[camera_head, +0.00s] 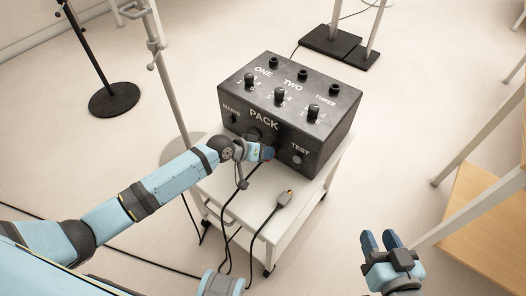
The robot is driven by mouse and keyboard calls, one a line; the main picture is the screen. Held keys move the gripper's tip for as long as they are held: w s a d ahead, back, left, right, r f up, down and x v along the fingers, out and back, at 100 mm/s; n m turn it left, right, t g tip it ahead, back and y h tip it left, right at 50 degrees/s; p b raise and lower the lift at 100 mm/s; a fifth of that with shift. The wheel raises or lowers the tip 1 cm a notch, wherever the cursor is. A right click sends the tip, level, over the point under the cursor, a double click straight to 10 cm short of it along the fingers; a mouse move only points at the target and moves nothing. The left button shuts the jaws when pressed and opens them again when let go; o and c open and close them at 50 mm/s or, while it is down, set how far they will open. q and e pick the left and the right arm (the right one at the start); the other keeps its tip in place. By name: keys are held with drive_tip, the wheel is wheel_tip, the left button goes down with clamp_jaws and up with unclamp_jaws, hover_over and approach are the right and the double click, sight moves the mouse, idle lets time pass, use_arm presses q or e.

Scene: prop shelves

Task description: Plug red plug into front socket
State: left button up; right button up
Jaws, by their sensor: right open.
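The black control box (315,155) labelled PACK stands on a white cart, its front face towards me. My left gripper (268,153) is at the lower middle of that front face, shut around a small red plug (268,158) of which only a bit shows. A black cable runs down from there. The gripper hides the front socket, so I cannot tell whether the plug is in it. My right gripper (381,240) is open and empty, at the lower right, away from the box.
A wooden shelf (485,225) with pale posts is at the right.

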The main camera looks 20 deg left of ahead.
use_arm(q)
drive_tip(key=o, duration=0.4)
drive_tip(key=shift+w, duration=0.1)
use_arm(e)
drive_tip(key=shift+f, duration=0.1)
use_arm(q)
drive_tip(key=shift+s+a+r, duration=0.25)
drive_tip(key=shift+r, duration=0.05)
drive_tip(key=p+v, duration=0.3)
drive_tip(key=v, duration=1)
use_arm(e)
wheel_tip(320, 180, down, 6)
drive_tip(key=s+d+g+h, duration=0.1)
drive_tip(key=d+g, duration=0.1)
drive_tip(key=shift+s+d+g+h, duration=0.25)
drive_tip(key=shift+s+g+h, duration=0.05)
drive_tip(key=shift+s, duration=0.1)
